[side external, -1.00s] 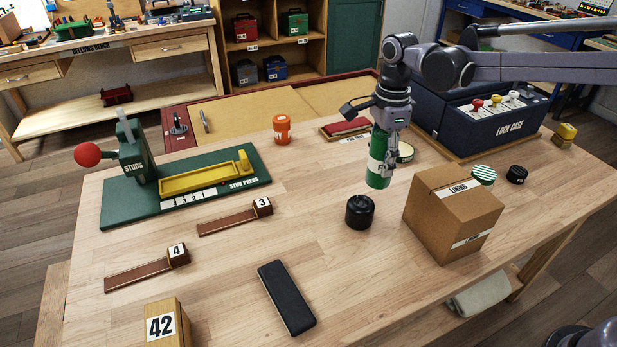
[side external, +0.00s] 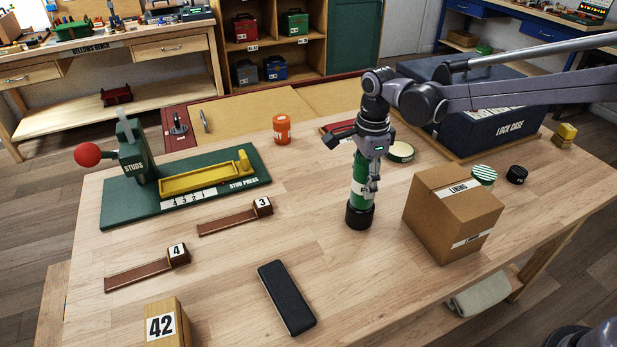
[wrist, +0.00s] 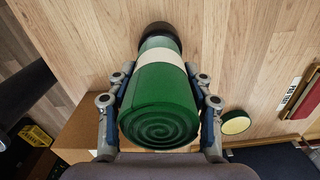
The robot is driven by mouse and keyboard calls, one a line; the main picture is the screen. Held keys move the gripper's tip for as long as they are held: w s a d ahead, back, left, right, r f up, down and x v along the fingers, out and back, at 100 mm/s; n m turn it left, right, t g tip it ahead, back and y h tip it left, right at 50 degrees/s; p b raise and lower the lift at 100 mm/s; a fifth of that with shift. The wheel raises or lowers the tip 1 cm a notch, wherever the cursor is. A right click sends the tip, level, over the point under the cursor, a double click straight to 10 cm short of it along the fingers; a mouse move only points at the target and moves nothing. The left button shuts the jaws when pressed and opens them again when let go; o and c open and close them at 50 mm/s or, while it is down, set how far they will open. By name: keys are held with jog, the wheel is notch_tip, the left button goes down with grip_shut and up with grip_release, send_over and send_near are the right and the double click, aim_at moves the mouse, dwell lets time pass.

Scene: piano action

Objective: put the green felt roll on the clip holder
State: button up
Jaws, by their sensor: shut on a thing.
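The green felt roll (side external: 359,191) has a white label band and stands upright in my gripper (side external: 366,178). The roll's lower end is at the top of a short black round holder (side external: 359,215), which I take for the clip holder. I cannot tell whether the roll is seated in it or just above it. In the wrist view the roll (wrist: 160,110) shows its spiral end between both fingers of my gripper (wrist: 160,112), and the black holder (wrist: 158,29) shows at its far end.
A cardboard box labelled LINING (side external: 450,215) stands close on the right. A round tin (side external: 401,152) and the blue lock case (side external: 490,125) are behind. An orange canister (side external: 281,129) and the green stud press (side external: 190,190) are to the left. A black case (side external: 286,297) lies in front.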

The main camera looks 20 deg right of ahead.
jog(key=o, duration=1.2)
jog(key=shift+f, duration=0.1)
jog(key=shift+c, duration=0.2)
notch_tip(320, 180, up, 12)
jog(key=shift+f, duration=0.1)
jog(key=shift+r, duration=0.2)
jog(key=shift+s+d+r, duration=0.2)
jog(key=s+d+f+n+t, duration=0.2)
jog(key=s+d+n, duration=0.4)
jog(key=s+n, duration=0.4)
jog(key=s+d+f+n+t, duration=0.3)
jog(key=s+d+n+t, duration=0.2)
jog(key=s+n, duration=0.4)
jog(key=shift+s+d+f+n, duration=0.15)
jog(key=shift+s+d+n, duration=0.2)
jog(key=shift+s+n, duration=0.1)
